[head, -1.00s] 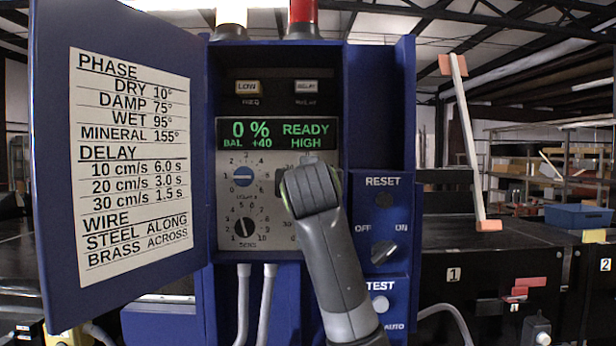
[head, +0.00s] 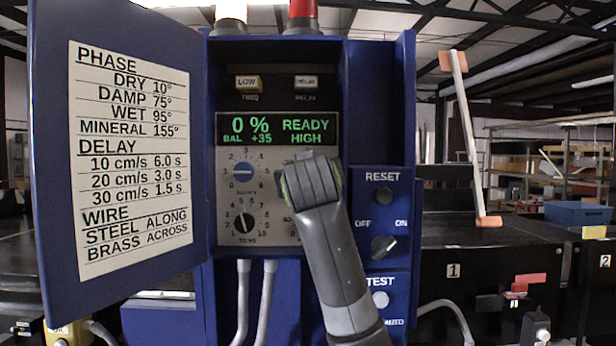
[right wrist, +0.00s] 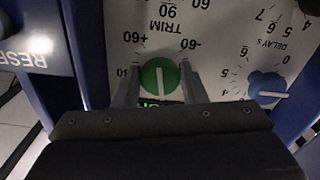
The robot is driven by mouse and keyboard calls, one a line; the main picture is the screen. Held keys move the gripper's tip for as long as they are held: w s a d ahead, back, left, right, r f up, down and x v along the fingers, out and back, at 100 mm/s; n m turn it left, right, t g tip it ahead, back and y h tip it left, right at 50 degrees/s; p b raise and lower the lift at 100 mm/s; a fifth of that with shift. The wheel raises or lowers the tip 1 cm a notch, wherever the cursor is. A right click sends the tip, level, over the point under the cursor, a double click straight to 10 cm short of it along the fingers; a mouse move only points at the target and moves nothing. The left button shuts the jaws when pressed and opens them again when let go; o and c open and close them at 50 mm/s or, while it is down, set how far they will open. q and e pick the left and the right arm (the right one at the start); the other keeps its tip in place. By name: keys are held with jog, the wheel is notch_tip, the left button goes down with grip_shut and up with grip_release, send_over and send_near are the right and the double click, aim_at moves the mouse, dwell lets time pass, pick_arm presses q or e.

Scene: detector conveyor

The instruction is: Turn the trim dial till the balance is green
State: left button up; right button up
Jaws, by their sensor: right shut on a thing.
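The trim dial (right wrist: 160,77) is a green round knob with a pale pointer line, under a TRIM scale that appears upside down in the right wrist view. My right gripper (right wrist: 157,72) has one finger on each side of the dial and is shut on it. In the head view my right gripper (head: 311,182) covers the dial and part of its scale. The display (head: 279,130) reads 0 %, BAL +35, READY and HIGH in green letters. My left gripper is not in view.
A blue delay dial (right wrist: 266,88) sits beside the trim dial; it also shows in the head view (head: 243,172). Below it is a black SENS dial (head: 244,222). The open cabinet door (head: 60,200) stands at left. RESET, OFF/ON and TEST controls are at right.

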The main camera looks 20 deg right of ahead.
jog(key=shift+d+r+n+b, duration=0.1)
jog(key=shift+n+b, duration=1.25)
jog(key=shift+n, duration=6.35)
jog(key=o, duration=1)
jog(key=shift+c, duration=0.2)
